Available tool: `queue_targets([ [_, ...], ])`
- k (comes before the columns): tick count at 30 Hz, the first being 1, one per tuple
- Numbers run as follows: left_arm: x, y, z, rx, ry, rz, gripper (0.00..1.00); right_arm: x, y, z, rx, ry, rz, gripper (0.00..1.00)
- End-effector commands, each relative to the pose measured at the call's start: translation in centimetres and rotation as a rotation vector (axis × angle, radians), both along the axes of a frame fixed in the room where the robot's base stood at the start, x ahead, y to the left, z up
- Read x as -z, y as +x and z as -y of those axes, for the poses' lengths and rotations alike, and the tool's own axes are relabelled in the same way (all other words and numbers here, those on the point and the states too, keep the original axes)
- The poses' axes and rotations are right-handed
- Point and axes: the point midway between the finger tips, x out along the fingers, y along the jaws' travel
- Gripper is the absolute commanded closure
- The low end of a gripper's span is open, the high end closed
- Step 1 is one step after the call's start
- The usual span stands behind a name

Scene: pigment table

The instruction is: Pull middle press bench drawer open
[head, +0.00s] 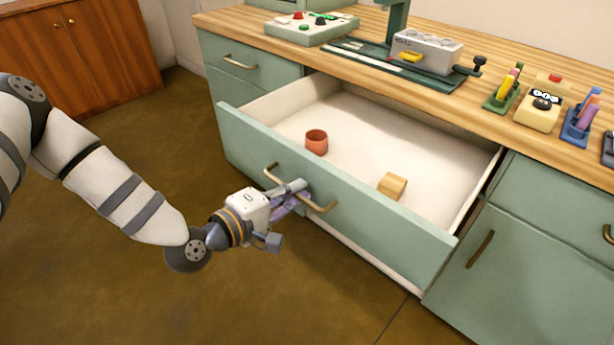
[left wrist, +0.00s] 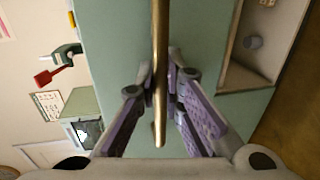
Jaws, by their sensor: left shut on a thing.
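The middle drawer (head: 440,245) of the green press bench stands well open, its white inside showing. A reddish-brown cup (head: 316,142) and a small wooden block (head: 392,186) lie in it. My left gripper (head: 300,191) is shut on the drawer's brass handle (head: 322,208) at the front panel. In the left wrist view the handle (left wrist: 160,60) runs between the two purple fingers (left wrist: 162,95). My right gripper is not in view.
The wooden bench top (head: 480,110) holds a green press stand (head: 400,75), a button panel (head: 308,27) and several small holders on the right. A closed cabinet door (head: 515,255) is right of the drawer. Brown floor (head: 130,270) lies open in front.

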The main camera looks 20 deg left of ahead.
Motion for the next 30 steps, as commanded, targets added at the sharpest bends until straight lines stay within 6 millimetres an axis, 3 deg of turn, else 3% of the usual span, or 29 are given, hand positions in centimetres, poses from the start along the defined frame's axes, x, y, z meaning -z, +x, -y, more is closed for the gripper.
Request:
queue_targets([
  [6,-0.2,-1.1,-0.4,0.000,-0.001,0.004,1.00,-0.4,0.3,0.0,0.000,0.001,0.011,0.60],
  [18,-0.1,-1.3,-0.5,0.001,-0.001,0.003,1.00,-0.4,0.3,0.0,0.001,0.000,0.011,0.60],
  [19,-0.1,-1.3,-0.5,0.001,-0.001,0.003,0.87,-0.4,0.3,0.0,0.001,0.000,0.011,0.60],
  [20,-0.1,-1.3,-0.5,0.001,-0.001,0.003,0.82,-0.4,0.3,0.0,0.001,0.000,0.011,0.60],
  [30,-0.1,-1.7,-0.7,-0.001,0.000,0.001,0.82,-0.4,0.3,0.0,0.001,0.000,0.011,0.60],
])
